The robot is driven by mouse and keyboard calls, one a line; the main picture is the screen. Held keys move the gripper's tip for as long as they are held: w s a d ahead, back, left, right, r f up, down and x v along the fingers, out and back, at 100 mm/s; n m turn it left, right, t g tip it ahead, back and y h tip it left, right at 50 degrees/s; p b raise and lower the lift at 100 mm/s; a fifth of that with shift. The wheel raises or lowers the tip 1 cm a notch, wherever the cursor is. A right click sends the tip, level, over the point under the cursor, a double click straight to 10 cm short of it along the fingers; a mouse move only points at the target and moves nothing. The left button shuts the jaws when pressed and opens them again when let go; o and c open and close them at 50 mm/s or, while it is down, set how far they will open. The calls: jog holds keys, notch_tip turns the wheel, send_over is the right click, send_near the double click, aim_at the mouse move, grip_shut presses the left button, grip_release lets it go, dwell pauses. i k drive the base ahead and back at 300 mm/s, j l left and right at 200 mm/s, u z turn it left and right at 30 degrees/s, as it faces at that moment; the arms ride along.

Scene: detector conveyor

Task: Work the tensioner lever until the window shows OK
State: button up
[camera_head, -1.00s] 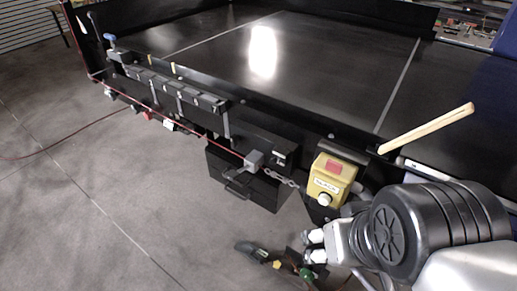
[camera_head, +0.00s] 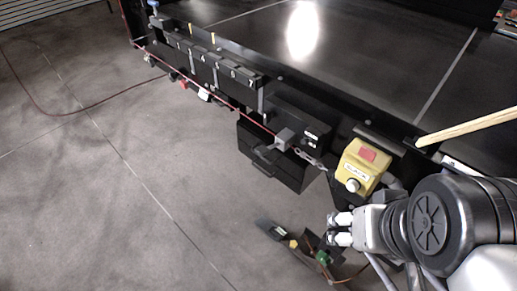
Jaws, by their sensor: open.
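A blue-topped knob or handle (camera_head: 153,4) stands at the far left end of the conveyor side, at the top edge of the view. It may be the tensioner lever; I cannot tell for sure. A red cord (camera_head: 215,100) runs along the side to a grey block (camera_head: 286,138), joined by a chain (camera_head: 312,159) towards the yellow box. A window reading OK cannot be made out. My gripper (camera_head: 334,229) is open and empty, pointing left, below the yellow box and well apart from the blue knob.
The yellow control box (camera_head: 361,167) has a red patch and a pale round button. A black box with a handle (camera_head: 272,158) hangs under the side.

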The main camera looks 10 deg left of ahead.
aim_at(263, 150)
jog(key=i+j, duration=0.15)
jog(key=j, duration=0.2)
jog(key=i+j, duration=0.2)
jog(key=j, duration=0.15)
jog(key=i+j, duration=0.15)
jog(key=j, duration=0.25)
jog(key=l+z, duration=0.05)
